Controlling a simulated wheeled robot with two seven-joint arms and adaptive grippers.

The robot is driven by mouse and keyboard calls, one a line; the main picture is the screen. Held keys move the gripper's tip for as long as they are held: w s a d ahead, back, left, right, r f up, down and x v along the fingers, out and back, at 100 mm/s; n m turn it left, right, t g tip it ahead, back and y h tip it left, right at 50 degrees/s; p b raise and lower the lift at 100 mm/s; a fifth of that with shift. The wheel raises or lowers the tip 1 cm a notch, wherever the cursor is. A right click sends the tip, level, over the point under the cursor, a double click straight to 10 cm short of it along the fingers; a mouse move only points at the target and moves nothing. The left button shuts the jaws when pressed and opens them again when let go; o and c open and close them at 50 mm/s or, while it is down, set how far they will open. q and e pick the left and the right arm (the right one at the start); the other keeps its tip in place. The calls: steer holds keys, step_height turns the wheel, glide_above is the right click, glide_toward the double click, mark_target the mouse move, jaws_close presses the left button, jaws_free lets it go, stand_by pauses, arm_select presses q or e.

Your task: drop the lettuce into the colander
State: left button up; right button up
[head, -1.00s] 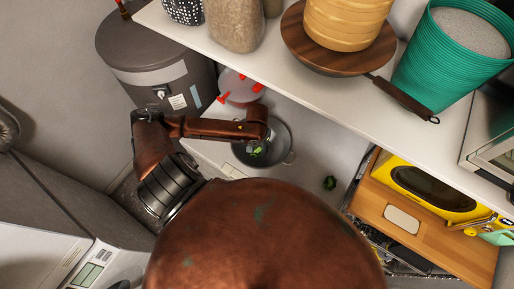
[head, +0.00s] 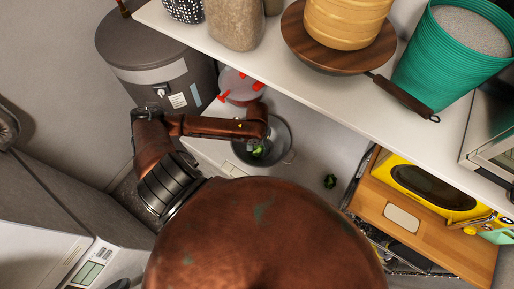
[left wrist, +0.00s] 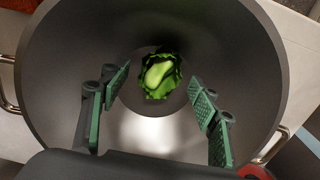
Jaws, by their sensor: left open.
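The colander (left wrist: 52,62) is a dark grey metal bowl with side handles; it also shows in the head view (head: 284,138) on the white counter. The green, leafy lettuce (left wrist: 160,76) shows inside the colander's rim, beyond my fingertips, and as a green patch in the head view (head: 257,152). I cannot tell if it rests on the bottom. My left gripper (left wrist: 160,110) is open over the colander, its green-padded fingers wide apart and clear of the lettuce. In the head view my arm hides part of the colander. My right gripper is not in view.
A second dark green piece (head: 330,182) lies on the counter right of the colander. A clear item with red parts (head: 240,86) stands behind it. A white shelf (head: 330,92) with a wooden-handled pan and teal basket (head: 440,60) overhangs. A yellow appliance (head: 410,200) stands right.

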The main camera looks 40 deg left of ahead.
mark_target(257, 150)
arm_select(q)
step_height(257, 150, up, 8)
steer(key=shift+f, duration=0.25)
steer(key=shift+r, duration=0.2)
steer(key=shift+s, duration=0.1)
stand_by(0.3)
